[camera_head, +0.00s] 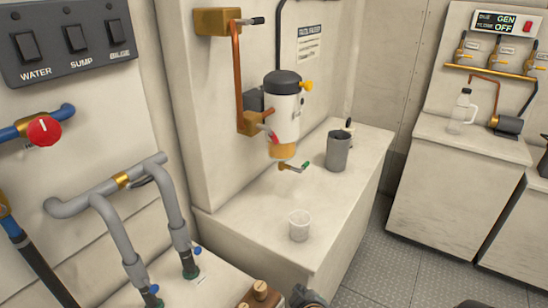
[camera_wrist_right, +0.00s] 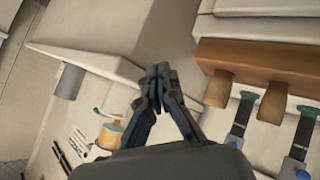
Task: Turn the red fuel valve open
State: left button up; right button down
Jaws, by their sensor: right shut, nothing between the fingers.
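A small red lever (camera_head: 268,133) sits at the brass block (camera_head: 252,123) on the copper fuel line, left of the white filter bowl (camera_head: 284,115). A round red knob (camera_head: 43,131) also shows on the blue pipe at the left wall. I cannot tell from the lever's small size exactly how it is set. My right gripper (camera_head: 307,297) shows only in part at the bottom edge, well below and apart from the lever. In the right wrist view its fingertips (camera_wrist_right: 158,80) are together and empty. The filter also shows there (camera_wrist_right: 110,132). My left gripper is out of view.
A grey cup (camera_head: 338,150) and a clear beaker (camera_head: 299,225) stand on the white bench (camera_head: 250,215). Grey pipes (camera_head: 110,200) rise at the left. A brown wooden block with pegs (camera_wrist_right: 250,60) is near my right gripper.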

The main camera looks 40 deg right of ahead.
jog(key=w+d+r+n+t+h, duration=0.1)
jog(key=w+d+r+n+t, duration=0.15)
jog(key=r, duration=0.55)
jog(key=w+d+r+n+t+h, duration=0.1)
jog(key=w+d+r+n+t, duration=0.1)
jog(key=r+n+t, duration=0.35)
jog(key=w+d+r+n+t+h, duration=0.1)
jog(key=w+d+r+n+t, duration=0.1)
jog(key=r, duration=0.7)
jog(key=w+r+n+t+y+p, duration=0.2)
jog(key=w+r+n+y+p, duration=0.2)
jog(key=w+n, duration=0.5)
jog(key=w+r+y, duration=0.1)
jog(key=w+r, duration=0.1)
jog(key=w, duration=0.2)
jog(key=shift+w+r+n+y, duration=0.2)
jog(key=shift+r+n+y, duration=0.1)
jog(key=shift+r, duration=0.1)
